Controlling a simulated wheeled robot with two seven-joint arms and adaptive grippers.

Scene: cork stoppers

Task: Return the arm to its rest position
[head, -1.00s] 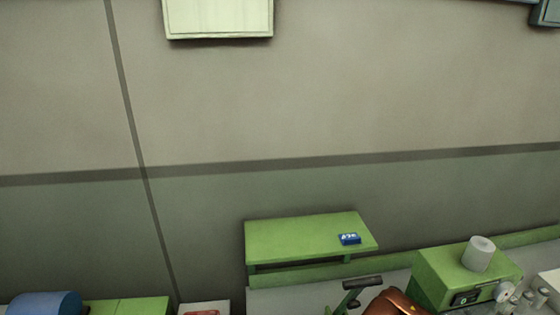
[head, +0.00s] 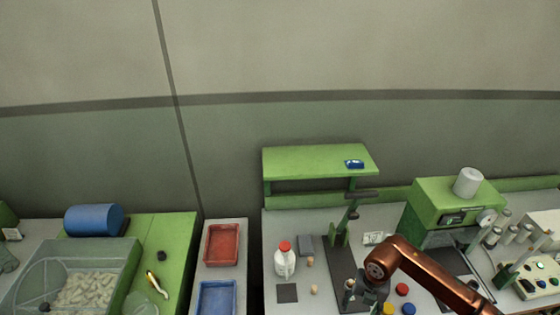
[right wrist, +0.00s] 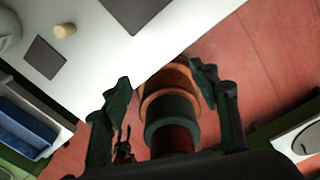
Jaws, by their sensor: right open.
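My right arm (head: 430,270) comes in from the lower right of the head view and bends down over the bench beside the green lever press. Its fingertips are hard to make out there. In the right wrist view my right gripper (right wrist: 160,75) is open, its two dark fingers apart with no object held. A copper and dark cylindrical part shows beyond and between the fingers, over the red floor. A cork stopper (right wrist: 65,30) lies on the white bench top, clear of the fingers. My left arm and gripper are not in view.
A green lever press (head: 340,235), a white bottle with red cap (head: 285,263) and small corks (head: 314,290) stand on the bench. Red (head: 221,245) and blue (head: 217,297) trays are left. A green machine (head: 440,205) stands right. A green shelf (head: 310,161) is behind.

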